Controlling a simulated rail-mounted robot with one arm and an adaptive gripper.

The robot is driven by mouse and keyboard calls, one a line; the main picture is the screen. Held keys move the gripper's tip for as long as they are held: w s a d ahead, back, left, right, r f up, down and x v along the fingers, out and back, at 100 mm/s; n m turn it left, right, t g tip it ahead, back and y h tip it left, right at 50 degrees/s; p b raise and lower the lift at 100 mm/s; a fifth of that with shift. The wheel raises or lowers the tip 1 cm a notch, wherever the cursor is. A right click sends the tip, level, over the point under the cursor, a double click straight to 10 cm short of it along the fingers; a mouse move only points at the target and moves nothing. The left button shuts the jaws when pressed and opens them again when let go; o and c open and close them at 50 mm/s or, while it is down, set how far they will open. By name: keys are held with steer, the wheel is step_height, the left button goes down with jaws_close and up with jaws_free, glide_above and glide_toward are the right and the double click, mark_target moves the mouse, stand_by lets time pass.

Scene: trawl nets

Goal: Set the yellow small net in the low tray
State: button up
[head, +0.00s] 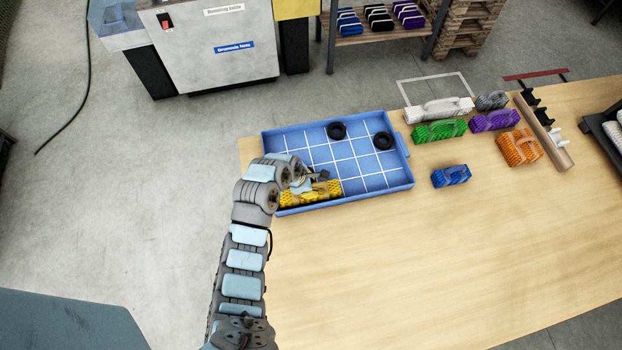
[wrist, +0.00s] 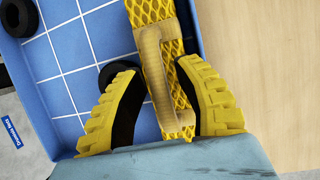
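The yellow net (head: 322,191) lies in the front left corner of the blue low tray (head: 374,199), along its front wall. It has mesh sides and a tan handle strap (wrist: 154,75) on top. My gripper (head: 313,181) is over the net, reaching in from the left. In the wrist view my gripper (wrist: 157,82) has its yellow ribbed fingers apart, one on each side of the net and its handle. The fingers do not look closed on it. Whether either finger touches the net is unclear. Part of the net is hidden by my gripper in the head view.
Two black rings (head: 336,130) (head: 383,140) lie in the tray's back half. Right of the tray are blue (head: 451,176), green (head: 440,130), purple (head: 495,120), orange (head: 519,147) and white (head: 440,109) nets. The table front (head: 420,260) is clear.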

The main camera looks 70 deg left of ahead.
steer(key=v, duration=1.2)
steer(key=shift+r, duration=0.15)
